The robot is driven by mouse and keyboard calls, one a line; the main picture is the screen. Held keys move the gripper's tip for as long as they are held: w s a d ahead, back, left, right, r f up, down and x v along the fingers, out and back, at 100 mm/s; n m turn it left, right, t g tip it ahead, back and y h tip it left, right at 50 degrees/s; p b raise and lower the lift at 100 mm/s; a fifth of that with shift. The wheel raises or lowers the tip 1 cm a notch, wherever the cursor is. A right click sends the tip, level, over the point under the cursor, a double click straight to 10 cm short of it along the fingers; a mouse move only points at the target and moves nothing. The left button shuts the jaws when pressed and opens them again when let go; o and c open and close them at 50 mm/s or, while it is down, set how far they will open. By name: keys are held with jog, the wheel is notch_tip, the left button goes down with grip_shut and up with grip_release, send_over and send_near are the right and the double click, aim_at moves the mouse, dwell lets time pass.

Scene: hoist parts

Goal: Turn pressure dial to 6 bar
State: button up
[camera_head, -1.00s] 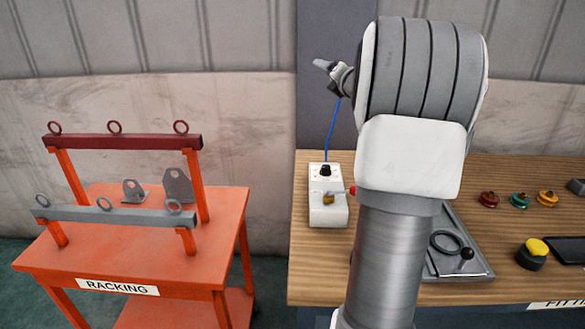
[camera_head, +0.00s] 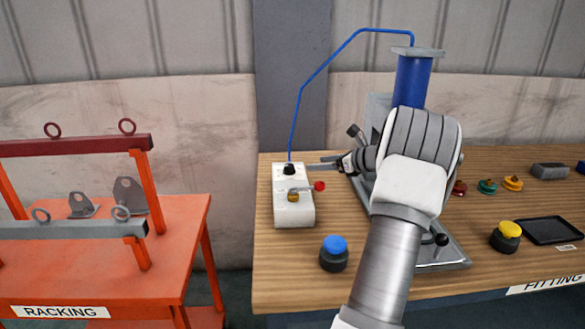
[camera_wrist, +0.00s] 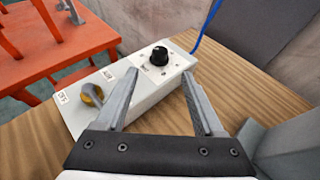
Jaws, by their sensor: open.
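The pressure dial is a black knob (camera_head: 289,169) on top of a white control box (camera_head: 293,217) at the left end of the wooden bench. In the wrist view the knob (camera_wrist: 159,54) stands upright on the box (camera_wrist: 75,118), with small scale marks around it too small to read. My gripper (camera_head: 314,164) is open and empty, just right of the knob in the head view. In the wrist view my gripper's fingertips (camera_wrist: 164,68) lie on either side in front of the knob, apart from it. The dial's pointer setting cannot be read.
A brass valve (camera_wrist: 92,95) with a red-tipped lever (camera_head: 319,186) is on the same box. A blue hose (camera_head: 294,115) rises behind the dial to a blue cylinder (camera_head: 412,82). A blue-topped button (camera_head: 334,252) stands in front. An orange racking table (camera_head: 165,270) is left.

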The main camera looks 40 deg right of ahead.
aim_at(291, 166)
jog(key=x, duration=1.2)
jog(key=shift+b, duration=0.4)
jog(key=shift+c, duration=0.2)
grip_shut()
